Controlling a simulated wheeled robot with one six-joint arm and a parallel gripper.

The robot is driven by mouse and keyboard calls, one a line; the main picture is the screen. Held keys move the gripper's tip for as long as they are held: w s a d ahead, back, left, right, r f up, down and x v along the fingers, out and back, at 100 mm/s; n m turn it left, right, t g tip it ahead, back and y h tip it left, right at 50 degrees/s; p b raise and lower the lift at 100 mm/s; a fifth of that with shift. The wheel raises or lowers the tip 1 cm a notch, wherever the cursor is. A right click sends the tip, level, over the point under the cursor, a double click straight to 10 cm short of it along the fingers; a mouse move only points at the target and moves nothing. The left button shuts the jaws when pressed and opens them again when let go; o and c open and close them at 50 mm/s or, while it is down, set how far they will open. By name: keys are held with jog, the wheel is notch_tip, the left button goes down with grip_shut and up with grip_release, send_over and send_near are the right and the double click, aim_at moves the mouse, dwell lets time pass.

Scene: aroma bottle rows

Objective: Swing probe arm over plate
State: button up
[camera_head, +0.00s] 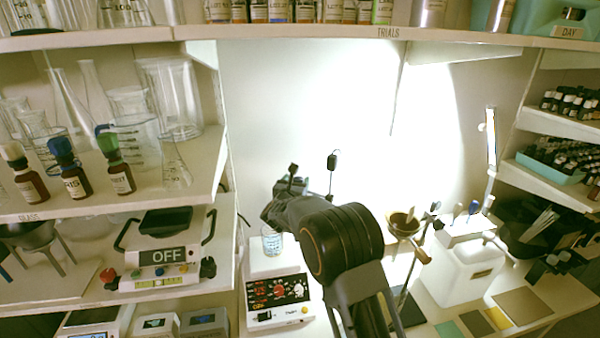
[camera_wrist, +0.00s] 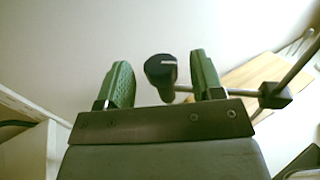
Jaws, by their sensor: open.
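The hotplate unit (camera_head: 278,300), with a dark front panel and knobs, stands on the bench. A glass beaker (camera_head: 272,242) with blue marks sits on its pale top plate (camera_head: 270,263). The probe arm shows in the wrist view as a thin horizontal rod with a black knob (camera_wrist: 162,72) at its end. The rod runs right to a black clamp (camera_wrist: 275,95) on a post; what looks like this clamp (camera_head: 333,160) also shows in the head view. My gripper (camera_wrist: 162,64) is open, its green fingers either side of the knob, with gaps visible. My arm hides part of the bench.
Shelves at left hold glassware, dropper bottles (camera_head: 118,172) and a balance marked OFF (camera_head: 165,257). At right are a bowl (camera_head: 402,226), a white box (camera_head: 462,275), a lamp (camera_head: 491,140) and sample tiles (camera_head: 522,306). An upper shelf edge (camera_head: 300,40) runs overhead.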

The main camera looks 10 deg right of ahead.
jog(key=shift+p+x, duration=0.6)
jog(key=shift+x, duration=1.45)
jog(key=shift+c, duration=0.2)
grip_shut()
